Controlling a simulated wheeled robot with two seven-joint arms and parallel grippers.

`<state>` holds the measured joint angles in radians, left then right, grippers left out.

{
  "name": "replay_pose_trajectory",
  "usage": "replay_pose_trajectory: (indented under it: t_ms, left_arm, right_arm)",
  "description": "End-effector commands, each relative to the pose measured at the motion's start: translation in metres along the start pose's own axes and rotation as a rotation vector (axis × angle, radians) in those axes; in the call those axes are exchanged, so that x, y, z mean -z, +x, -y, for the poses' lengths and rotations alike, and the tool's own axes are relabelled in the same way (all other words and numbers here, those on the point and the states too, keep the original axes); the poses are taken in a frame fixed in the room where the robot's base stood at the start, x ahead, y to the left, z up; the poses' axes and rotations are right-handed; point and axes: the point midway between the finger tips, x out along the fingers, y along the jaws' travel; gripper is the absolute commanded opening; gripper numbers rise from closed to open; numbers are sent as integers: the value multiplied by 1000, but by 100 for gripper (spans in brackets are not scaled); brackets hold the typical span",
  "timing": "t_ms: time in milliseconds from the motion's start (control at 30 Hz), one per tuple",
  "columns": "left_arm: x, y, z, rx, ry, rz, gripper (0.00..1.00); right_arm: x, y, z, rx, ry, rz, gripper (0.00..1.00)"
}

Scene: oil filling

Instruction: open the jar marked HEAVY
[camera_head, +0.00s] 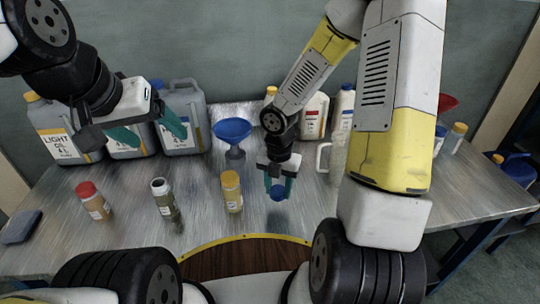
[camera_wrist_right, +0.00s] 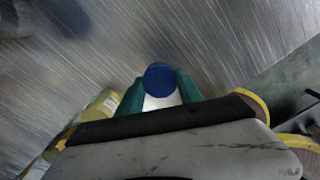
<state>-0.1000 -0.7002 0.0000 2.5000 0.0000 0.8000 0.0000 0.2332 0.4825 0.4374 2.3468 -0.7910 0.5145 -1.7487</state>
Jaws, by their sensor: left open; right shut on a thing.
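My right gripper (camera_head: 278,188) is shut on a blue cap (camera_head: 277,194), held above the table to the right of the yellow-lidded jar (camera_head: 231,191). The cap also shows between the teal fingertips in the right wrist view (camera_wrist_right: 160,77). A small jar (camera_head: 163,200) with a pale neck and no coloured lid stands upright left of the yellow-lidded one. A red-lidded jar (camera_head: 95,202) stands further left. The small jars' labels are too small to read. My left gripper (camera_head: 152,133) is open and empty, above and behind the small jars, in front of the jugs.
Grey oil jugs (camera_head: 183,125) stand at the back left, one marked LIGHT. A blue funnel (camera_head: 232,131) stands behind the yellow-lidded jar. Pale bottles (camera_head: 313,117) stand at the back right, partly behind my right arm. A dark pad (camera_head: 21,227) lies at the left edge.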

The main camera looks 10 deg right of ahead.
Motion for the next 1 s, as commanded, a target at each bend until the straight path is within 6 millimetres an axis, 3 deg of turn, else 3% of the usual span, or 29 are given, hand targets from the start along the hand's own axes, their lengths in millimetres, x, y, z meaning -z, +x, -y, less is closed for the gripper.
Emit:
replay_pose_trajectory:
  t_ms: [133, 233, 700, 1000]
  left_arm:
    - [0, 0, 0, 0, 0, 0, 76]
    - [0, 0, 0, 0, 0, 0, 76]
    - [0, 0, 0, 0, 0, 0, 76]
    - [0, 0, 0, 0, 0, 0, 76]
  right_arm:
    - [4, 1, 0, -1, -122, -1, 0]
    - [-5, 2, 0, -2, -149, -1, 0]
    - [-122, 13, 4, -3, -147, -1, 0]
    - [-150, 16, 5, -1, -151, -1, 0]
